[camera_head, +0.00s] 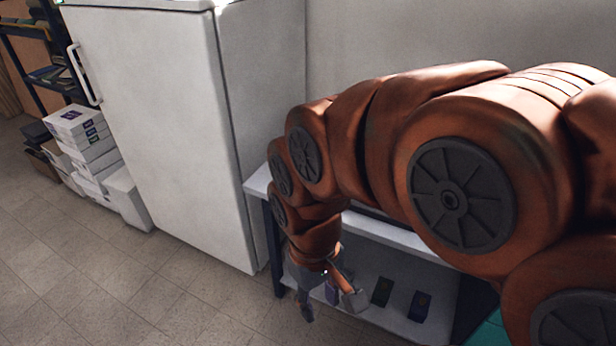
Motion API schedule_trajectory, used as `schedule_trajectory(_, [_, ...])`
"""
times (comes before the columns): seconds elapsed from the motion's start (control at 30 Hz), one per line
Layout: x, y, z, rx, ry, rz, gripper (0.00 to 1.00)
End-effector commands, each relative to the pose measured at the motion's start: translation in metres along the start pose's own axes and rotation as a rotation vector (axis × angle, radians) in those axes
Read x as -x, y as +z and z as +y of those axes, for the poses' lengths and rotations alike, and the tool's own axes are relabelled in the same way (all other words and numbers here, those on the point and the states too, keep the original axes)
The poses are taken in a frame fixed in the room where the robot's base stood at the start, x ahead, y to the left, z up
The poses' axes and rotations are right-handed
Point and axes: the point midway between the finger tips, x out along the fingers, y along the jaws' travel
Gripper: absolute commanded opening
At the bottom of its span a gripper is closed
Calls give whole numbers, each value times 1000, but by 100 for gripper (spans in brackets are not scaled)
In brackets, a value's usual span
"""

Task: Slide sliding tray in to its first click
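A white tray-like surface (405,293) shows low under a white-topped table, at the lower middle of the head view; I take it to be the sliding tray, but cannot tell how far it is pulled out. Dark small boxes (382,291) (420,306) stand on it. My gripper (331,304) hangs at its left front part, with its two grey fingers spread apart. A small purplish thing (331,290) shows between or behind the fingers; I cannot tell whether they touch it. My arm hides much of the table and the tray's right and back parts.
The table top (395,235) lies above the tray, with a dark leg (274,245) at its left. A white fridge (165,110) stands left of it. White boxes (85,150) are stacked further left. The tiled floor (130,275) in front is clear.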

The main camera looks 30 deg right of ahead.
Motion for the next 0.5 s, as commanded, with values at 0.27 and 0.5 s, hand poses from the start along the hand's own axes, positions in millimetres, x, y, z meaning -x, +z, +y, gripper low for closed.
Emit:
schedule_trajectory(0.27, [23,-85,31,121,27,56,39])
schedule_trajectory(0.5, [29,-160,71,229,60,102,39])
